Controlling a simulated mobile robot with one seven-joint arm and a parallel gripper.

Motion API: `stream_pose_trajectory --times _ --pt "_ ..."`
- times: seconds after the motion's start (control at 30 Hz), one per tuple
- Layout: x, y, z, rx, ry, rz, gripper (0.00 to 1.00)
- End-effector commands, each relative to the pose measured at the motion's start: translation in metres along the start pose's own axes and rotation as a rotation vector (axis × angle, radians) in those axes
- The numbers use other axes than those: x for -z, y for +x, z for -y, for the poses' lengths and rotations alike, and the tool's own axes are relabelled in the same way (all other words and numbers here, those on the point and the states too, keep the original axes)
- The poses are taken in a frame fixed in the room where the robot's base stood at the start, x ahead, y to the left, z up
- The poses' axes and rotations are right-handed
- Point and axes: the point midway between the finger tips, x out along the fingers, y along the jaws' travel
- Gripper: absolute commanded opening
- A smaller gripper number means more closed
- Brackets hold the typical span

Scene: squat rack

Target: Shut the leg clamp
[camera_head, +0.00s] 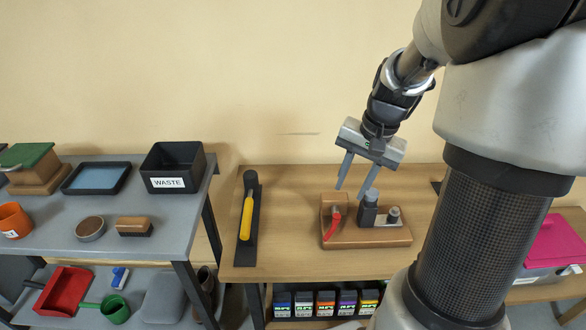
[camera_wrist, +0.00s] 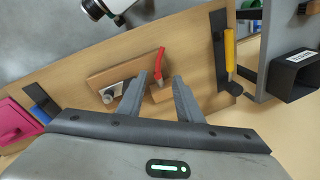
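A wooden fixture (camera_head: 372,240) with a red lever (camera_head: 334,227), a dark grey upright block and a small metal post sits on the wooden bench. It looks like the leg clamp, though no label shows. The red lever also shows in the wrist view (camera_wrist: 160,63), leaning away from the fixture's end block. I cannot tell how far the clamp is open. My gripper (camera_head: 351,193) is above the fixture, fingers pointing down and apart, with nothing between them. In the wrist view its fingers (camera_wrist: 161,76) frame the lever end of the fixture, apart from it.
A yellow handle (camera_head: 246,216) on a dark strip lies left on the bench (camera_head: 290,240). A grey table with a WASTE bin (camera_head: 172,168) stands further left. A pink-lidded box (camera_head: 556,243) is at the right. Bare bench lies between the yellow handle and the fixture.

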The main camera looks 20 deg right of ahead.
Motion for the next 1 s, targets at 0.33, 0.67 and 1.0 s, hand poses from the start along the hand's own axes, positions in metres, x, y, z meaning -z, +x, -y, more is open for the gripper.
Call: stream_pose_trajectory --times 0.33,0.67,1.0 --pt "-0.001 0.046 -0.001 0.006 0.016 0.017 0.33" --pt "-0.003 0.119 0.0 0.006 0.013 0.016 0.33" --pt "-0.002 0.169 0.001 0.005 0.013 0.013 0.33"
